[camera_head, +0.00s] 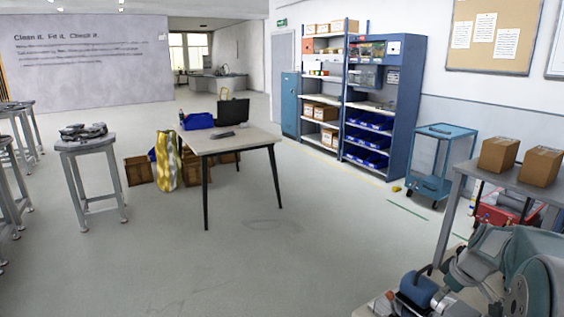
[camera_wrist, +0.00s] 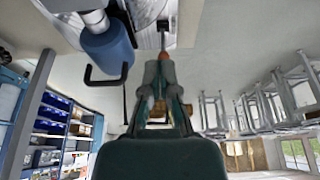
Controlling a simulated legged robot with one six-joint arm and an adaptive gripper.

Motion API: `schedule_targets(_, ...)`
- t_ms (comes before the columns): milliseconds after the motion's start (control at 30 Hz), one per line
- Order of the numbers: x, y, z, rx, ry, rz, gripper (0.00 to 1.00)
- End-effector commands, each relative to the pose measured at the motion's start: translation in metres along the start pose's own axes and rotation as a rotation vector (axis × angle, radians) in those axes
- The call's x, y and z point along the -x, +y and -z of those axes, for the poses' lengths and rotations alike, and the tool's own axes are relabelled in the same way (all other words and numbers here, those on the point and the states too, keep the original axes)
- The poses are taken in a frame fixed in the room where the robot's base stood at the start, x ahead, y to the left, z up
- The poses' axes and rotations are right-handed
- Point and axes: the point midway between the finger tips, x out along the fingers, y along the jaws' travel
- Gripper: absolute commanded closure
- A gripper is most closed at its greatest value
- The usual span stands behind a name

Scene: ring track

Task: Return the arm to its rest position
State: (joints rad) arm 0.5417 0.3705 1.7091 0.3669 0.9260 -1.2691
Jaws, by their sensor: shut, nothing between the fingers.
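My arm shows at the lower right of the head view as grey and teal links, cut off by the picture's edges. My gripper (camera_wrist: 166,65) is in the middle of the wrist view, shut and empty. Its narrow fingers meet near a small orange spot at the tip. In the head view I cannot clearly tell the fingers from the arm. A blue cylinder (camera_head: 417,288) with a black hooked bar is just left of my arm. The blue cylinder (camera_wrist: 108,52) also shows at the upper left of the wrist view, beside my gripper and apart from it.
A grey bench (camera_head: 522,183) with two cardboard boxes (camera_head: 498,154) stands at the right, close behind my arm. A blue cart (camera_head: 436,165) and blue shelving (camera_head: 388,110) are farther back. Open floor lies between.

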Motion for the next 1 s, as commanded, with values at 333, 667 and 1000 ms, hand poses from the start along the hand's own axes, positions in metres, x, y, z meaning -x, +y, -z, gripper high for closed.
schedule_targets(333,0.026,-0.041,0.014,-0.042,-0.008,-0.023,1.0)
schedule_targets(667,0.069,-0.117,0.024,-0.129,-0.007,-0.073,1.0)
schedule_targets(1000,0.113,-0.228,0.0,-0.279,0.037,-0.149,1.0)
